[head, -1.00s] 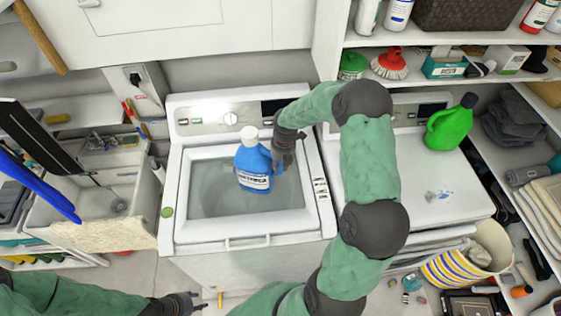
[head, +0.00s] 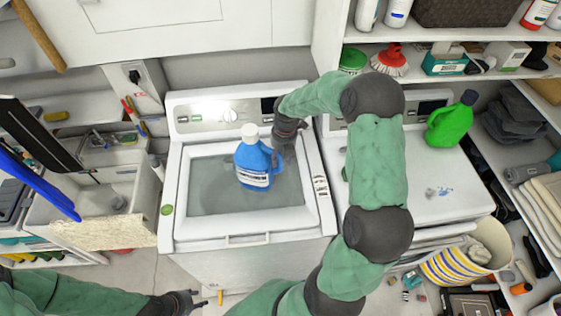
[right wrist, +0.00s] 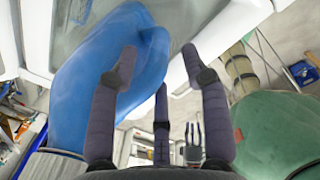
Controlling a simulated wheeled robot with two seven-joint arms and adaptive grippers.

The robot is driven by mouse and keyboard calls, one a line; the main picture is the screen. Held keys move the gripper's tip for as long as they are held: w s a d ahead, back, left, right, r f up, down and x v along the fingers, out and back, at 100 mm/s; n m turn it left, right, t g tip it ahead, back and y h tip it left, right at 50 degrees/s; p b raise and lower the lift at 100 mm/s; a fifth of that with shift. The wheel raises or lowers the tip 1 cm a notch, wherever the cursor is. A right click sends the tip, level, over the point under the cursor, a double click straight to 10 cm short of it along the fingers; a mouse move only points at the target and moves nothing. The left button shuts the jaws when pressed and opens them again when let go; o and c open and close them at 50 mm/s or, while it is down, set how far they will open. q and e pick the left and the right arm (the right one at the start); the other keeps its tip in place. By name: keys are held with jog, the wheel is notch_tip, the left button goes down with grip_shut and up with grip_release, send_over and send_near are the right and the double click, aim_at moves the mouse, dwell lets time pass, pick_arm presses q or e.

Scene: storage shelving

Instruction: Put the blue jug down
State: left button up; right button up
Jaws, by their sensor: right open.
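The blue jug (head: 253,165) with a white cap and a label stands upright on the closed glass lid of the washing machine (head: 245,239). My right gripper (head: 287,146) is just right of the jug, beside its handle. In the right wrist view, the blue jug (right wrist: 80,85) is at the left and the fingers of my right gripper (right wrist: 160,58) are spread. One finger overlaps the handle in that view; whether it touches is unclear. My left gripper (head: 200,299) is low in the head view, away from the jug, with its fingers apart and empty.
A green jug (head: 452,122) stands on the white machine to the right (head: 405,195). A sink (head: 100,220) is at the left. Shelves with bottles and boxes are at the upper right. A striped basket (head: 455,268) stands on the floor. The lid around the blue jug is clear.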

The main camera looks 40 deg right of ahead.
notch_tip(320, 180, up, 8)
jog(key=shift+s+d+b, duration=0.2)
jog(key=shift+s+b, duration=0.05)
jog(key=shift+b, duration=0.1)
